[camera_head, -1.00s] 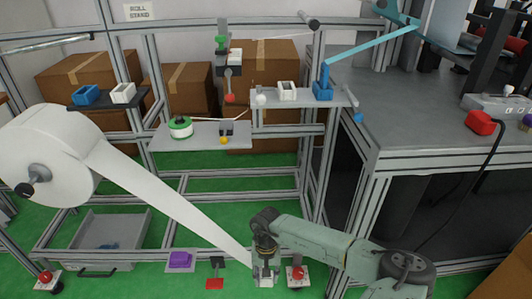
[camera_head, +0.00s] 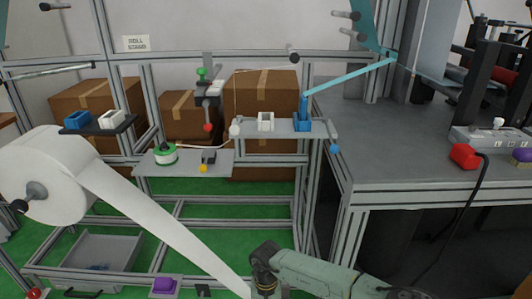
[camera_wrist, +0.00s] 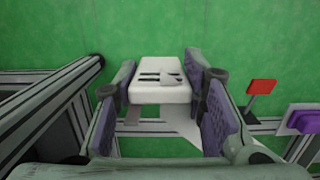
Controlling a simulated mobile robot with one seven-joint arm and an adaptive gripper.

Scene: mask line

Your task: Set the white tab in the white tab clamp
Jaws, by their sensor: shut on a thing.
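My gripper (camera_wrist: 160,82) is shut on a white slotted block, apparently the white tab (camera_wrist: 160,92), with one finger on each side. In the head view my gripper (camera_head: 264,289) is at the bottom edge, at the lower end of the white web (camera_head: 165,225); the tab is cut off there. A white open-topped clamp (camera_head: 265,121) stands on the middle shelf, left of a blue clamp (camera_head: 303,123) with a blue strip. Another white clamp (camera_head: 111,119) stands on a dark shelf at left. I cannot tell which is the task's clamp. My gripper is well below both.
The white roll (camera_head: 48,175) is at left. A lower shelf (camera_head: 190,168) holds a green-and-white spool (camera_head: 165,155). A grey bench (camera_head: 430,160) fills the right side. Metal frame rails stand behind my gripper. A red plate (camera_wrist: 262,87) and purple block (camera_wrist: 304,121) are at right in the wrist view.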

